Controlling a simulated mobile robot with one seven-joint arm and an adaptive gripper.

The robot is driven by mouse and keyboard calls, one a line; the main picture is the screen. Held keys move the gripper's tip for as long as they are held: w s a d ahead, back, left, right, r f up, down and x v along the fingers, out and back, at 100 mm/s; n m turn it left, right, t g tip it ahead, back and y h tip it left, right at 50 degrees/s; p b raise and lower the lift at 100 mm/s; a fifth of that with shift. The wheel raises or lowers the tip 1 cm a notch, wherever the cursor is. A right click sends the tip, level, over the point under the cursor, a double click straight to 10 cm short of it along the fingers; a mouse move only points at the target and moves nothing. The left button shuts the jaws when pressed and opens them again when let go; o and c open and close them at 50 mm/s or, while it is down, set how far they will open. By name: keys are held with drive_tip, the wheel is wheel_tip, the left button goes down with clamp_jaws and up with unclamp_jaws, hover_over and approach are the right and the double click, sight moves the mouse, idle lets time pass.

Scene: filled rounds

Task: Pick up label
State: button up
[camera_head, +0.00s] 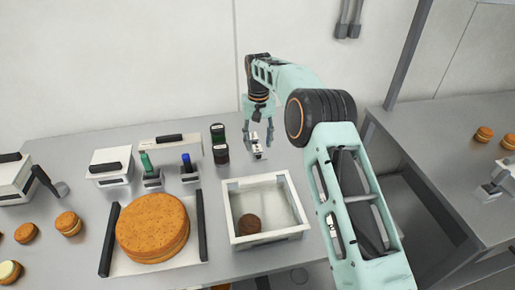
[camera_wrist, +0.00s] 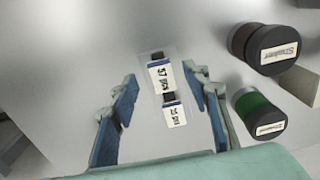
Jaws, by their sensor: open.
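In the wrist view, two small white labels with dark print lie in line on the grey surface, a larger upper label (camera_wrist: 161,76) and a smaller lower label (camera_wrist: 175,115). Each has a dark strip at its top edge. In the head view they show only as a small white and dark patch (camera_head: 257,153), too small to read. My gripper (camera_head: 258,140) points down just above this patch, at the back of the table. In the wrist view its blue-padded fingers (camera_wrist: 165,88) are spread apart on either side of the labels, with nothing held between them.
Two dark-lidded jars, one brown (camera_wrist: 268,48) and one green (camera_wrist: 260,115), stand close to the right finger in the wrist view. In the head view, a white open box (camera_head: 232,243) holds a brown round. A large round cake (camera_head: 152,227) sits to its left.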

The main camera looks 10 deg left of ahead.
sight(258, 149)
drive_tip(key=shift+f, duration=1.1)
drive_tip(key=shift+f, duration=0.25)
drive_tip(key=c, duration=0.8)
